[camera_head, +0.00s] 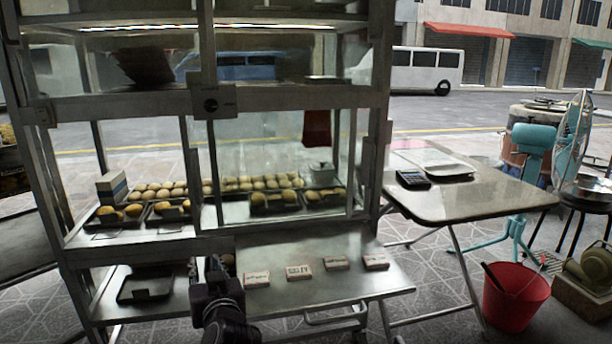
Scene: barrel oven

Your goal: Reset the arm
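My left gripper (216,278) shows in the head view at the bottom, left of centre. It is dark and points away from me toward the cart's lower shelf. It is small and dark here, so I cannot tell whether its fingers are open or shut. I see nothing clearly held in it. It appears in front of the left end of the metal shelf (330,287). My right gripper is not in view.
A glass-fronted metal food cart (222,100) with rows of buns (265,183) stands close ahead. Several small boxes (298,272) lie on its front shelf. A folding table (470,198), red bucket (514,298) and fan (573,140) stand to the right.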

